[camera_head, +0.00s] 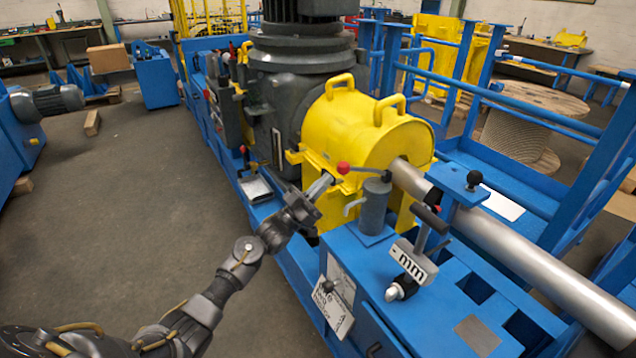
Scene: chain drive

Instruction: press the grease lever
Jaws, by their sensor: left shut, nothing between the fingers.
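A grey grease pot (374,208) stands upright on the blue machine bed, in front of the yellow guard. Its thin lever (366,171) runs left from the top and ends in a red ball knob (343,168). My left gripper (325,181) comes in from the lower left, with its fingers shut and empty. In the picture its fingertips are just left of and slightly below the red knob. Whether they touch the knob I cannot tell. My right gripper is not in view.
The yellow guard (372,130) with two handles is close behind the pot. A steel shaft (520,258) runs right from it. A black-handled lever (428,228) with an "mm" plate and a black ball knob (474,179) stand to the right. Open floor (130,220) lies left.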

